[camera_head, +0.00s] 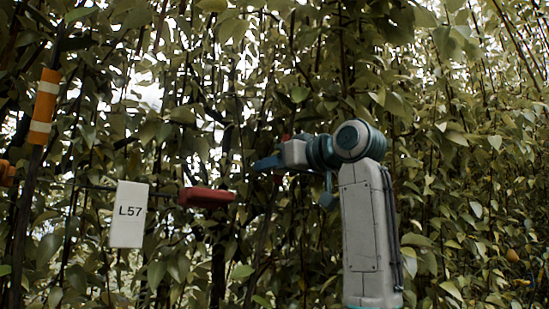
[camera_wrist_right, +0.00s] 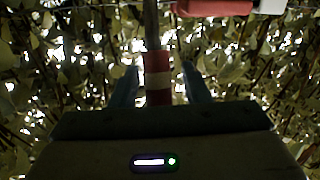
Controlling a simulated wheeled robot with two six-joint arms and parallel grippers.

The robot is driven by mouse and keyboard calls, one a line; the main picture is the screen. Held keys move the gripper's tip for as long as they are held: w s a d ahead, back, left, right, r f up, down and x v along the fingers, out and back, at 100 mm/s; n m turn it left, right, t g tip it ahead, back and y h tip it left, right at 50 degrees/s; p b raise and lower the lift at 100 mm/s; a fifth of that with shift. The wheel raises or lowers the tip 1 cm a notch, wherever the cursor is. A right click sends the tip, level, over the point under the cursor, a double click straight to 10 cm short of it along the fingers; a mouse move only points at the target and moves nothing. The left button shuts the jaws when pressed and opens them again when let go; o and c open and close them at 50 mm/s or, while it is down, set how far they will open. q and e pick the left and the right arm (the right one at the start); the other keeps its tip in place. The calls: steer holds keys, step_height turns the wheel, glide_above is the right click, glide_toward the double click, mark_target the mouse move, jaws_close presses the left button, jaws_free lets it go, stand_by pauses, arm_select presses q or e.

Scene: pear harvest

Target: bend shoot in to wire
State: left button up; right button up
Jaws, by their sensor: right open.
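My right gripper (camera_head: 268,163) reaches in from the right among the leaves, its blue fingers beside a thin dark shoot (camera_head: 263,225). In the right wrist view, the gripper's two fingers (camera_wrist_right: 160,84) are open. A red block (camera_head: 206,197) sits right of the label. My left gripper is not in view.
A dark stem with an orange and white band (camera_head: 44,106) stands at the left. An orange piece (camera_head: 7,173) shows at the left edge. Dense leaves and thin stems fill the background. In the wrist view, the red block (camera_wrist_right: 213,7) is at the top.

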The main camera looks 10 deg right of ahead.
steer(key=shift+d, duration=0.1)
steer(key=shift+w, duration=0.1)
jaws_close()
